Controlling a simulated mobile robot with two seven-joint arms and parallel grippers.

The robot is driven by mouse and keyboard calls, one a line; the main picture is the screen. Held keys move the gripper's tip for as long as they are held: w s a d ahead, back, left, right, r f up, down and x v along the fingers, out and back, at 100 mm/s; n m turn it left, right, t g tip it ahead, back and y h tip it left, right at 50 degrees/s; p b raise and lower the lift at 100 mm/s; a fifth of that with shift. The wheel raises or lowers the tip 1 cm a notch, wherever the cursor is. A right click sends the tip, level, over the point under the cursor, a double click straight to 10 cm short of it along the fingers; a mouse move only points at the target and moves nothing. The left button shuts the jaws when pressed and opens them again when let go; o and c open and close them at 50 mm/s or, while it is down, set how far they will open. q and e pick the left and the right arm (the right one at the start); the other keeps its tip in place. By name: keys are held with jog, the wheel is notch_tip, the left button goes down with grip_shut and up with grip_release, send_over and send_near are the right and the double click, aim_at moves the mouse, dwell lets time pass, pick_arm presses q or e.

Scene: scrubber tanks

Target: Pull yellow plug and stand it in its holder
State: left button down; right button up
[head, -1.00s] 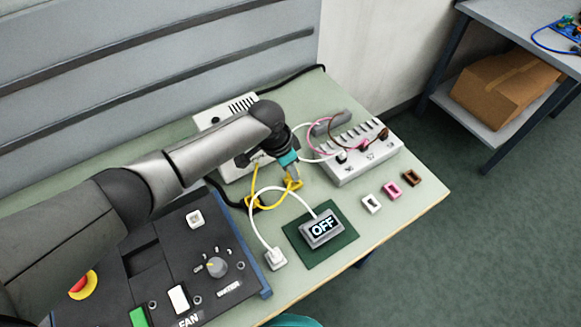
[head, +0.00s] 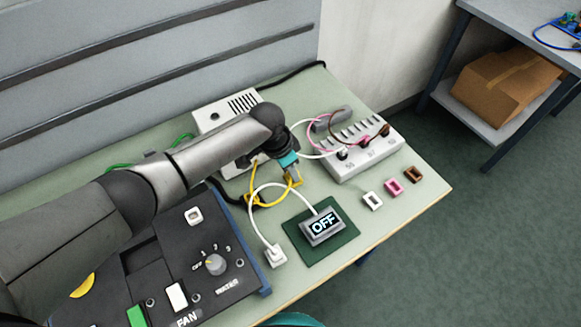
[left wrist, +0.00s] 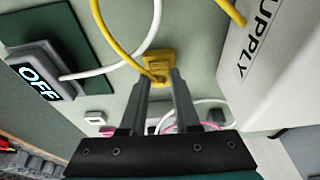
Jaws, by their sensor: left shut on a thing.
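My left gripper (head: 290,174) is shut on the yellow plug, low over the table behind the OFF display box. In the left wrist view, the fingers (left wrist: 160,88) close on the plug's narrow end, where a yellow cable (left wrist: 112,40) leads off. A yellow block-like shape (left wrist: 157,62) shows at and beyond the fingertips. I cannot tell how much of it is plug and how much is holder, or whether they touch. In the head view, the yellow cable (head: 268,205) loops beside the gripper. My right gripper does not show.
A socket strip (head: 350,165) with several cords stands right of the gripper. White (head: 372,201), pink (head: 394,187) and brown (head: 413,174) holders sit in a row near the right edge. The OFF display box (head: 323,226), white plug (head: 275,257) and control panel (head: 215,290) are in front.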

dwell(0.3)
pick_arm(q)
jog(key=shift+c, duration=0.4)
grip_release()
dwell(0.5)
notch_tip(320, 180, up, 8)
jog(key=p, duration=0.8)
jog(key=shift+r+p, duration=0.2)
jog(key=shift+p, duration=0.1)
